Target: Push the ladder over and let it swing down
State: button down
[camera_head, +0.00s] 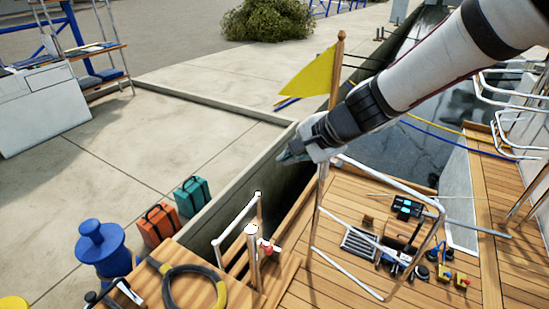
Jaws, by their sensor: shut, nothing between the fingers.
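The ladder (238,262) appears to be the small piece with pale rails and wooden steps at the edge of the wooden deck, bottom centre. Its pale rails stand up above the deck edge, and a small red part (267,247) sits beside it. My gripper (283,156) is shut and empty. In the picture it is above the ladder and slightly to its right, clearly apart from it. It is beside the wooden flagstaff; I cannot tell whether my wrist touches the staff. The ladder's lower end is hidden.
A yellow flag (308,76) hangs on the flagstaff (335,72). A pale rail frame (440,218) and small gear stand on the deck at right. A rope coil (219,291) lies near the ladder. A blue bollard (100,248), orange case (160,225) and teal case (192,197) stand on the quay.

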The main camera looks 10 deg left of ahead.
jog(key=w+a+f+m+b, duration=0.2)
jog(key=w+a+f+m, duration=0.1)
jog(key=f, duration=0.5)
jog(key=w+a+f+m+b, duration=0.2)
jog(key=w+a+f+m, duration=0.15)
jog(key=f, duration=0.55)
jog(key=a+f+m+g+b, duration=0.25)
jog(key=f+m+b, duration=0.35)
jog(key=f, duration=1.1)
jog(key=a+r+b+x, duration=0.1)
jog(key=a+b+x, duration=0.1)
jog(key=x, duration=1.1)
jog(key=shift+r+m+h+b, duration=0.15)
jog(key=shift+m+h+b, duration=0.2)
jog(key=shift+b, duration=0.55)
jog(key=shift+w, duration=0.1)
